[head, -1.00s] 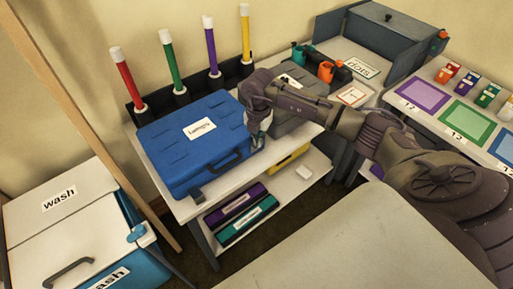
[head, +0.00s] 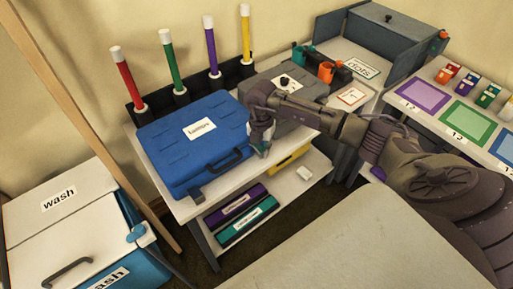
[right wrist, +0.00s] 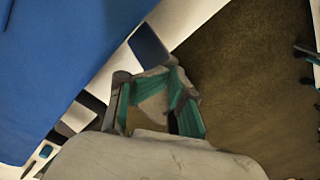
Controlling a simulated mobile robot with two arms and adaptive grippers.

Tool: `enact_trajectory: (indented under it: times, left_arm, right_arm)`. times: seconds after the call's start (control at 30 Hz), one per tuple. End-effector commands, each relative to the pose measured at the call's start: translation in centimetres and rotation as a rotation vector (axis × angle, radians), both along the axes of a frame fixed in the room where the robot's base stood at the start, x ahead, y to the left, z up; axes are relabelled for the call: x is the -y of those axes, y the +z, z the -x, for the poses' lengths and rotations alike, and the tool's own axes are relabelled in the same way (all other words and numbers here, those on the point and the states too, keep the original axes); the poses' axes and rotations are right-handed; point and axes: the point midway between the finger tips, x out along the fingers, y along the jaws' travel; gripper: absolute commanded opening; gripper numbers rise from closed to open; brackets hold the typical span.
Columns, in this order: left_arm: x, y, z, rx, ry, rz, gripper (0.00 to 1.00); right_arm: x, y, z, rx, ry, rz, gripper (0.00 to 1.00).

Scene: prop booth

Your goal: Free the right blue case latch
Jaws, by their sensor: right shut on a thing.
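The blue case (head: 175,150) lies closed on the white table, with a white label on its lid and a dark handle (head: 226,161) at its front. The left latch (head: 196,194) is a dark flap at its front left corner. My right gripper (head: 264,151) is at the front right corner of the case. In the right wrist view, the teal-padded fingers (right wrist: 168,70) close together on a dark flap, the right latch (right wrist: 150,43), beside the blue case (right wrist: 50,60). My gripper hides this latch in the head view. My left gripper is not in view.
A grey case (head: 292,105) stands to the right, behind my right forearm. Coloured tubes (head: 211,47) stand in a black rack behind. The shelf below holds purple and teal boxes (head: 246,222). A wash bin (head: 60,210) stands at the left.

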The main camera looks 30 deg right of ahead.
Motion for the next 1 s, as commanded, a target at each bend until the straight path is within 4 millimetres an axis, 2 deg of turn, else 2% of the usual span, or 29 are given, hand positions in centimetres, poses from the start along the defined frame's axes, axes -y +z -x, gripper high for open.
enact_trajectory:
  times: [0.03,0.73,1.0]
  left_arm:
    - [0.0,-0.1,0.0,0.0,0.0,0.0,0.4]
    - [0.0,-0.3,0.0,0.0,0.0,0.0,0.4]
    - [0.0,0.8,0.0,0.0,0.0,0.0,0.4]
  right_arm:
    - [0.3,0.0,-0.5,0.025,-0.003,0.005,0.0]
    - [0.6,-0.8,0.2,0.031,-0.007,0.005,0.0]
    - [0.6,0.1,0.7,0.035,-0.007,0.004,0.0]
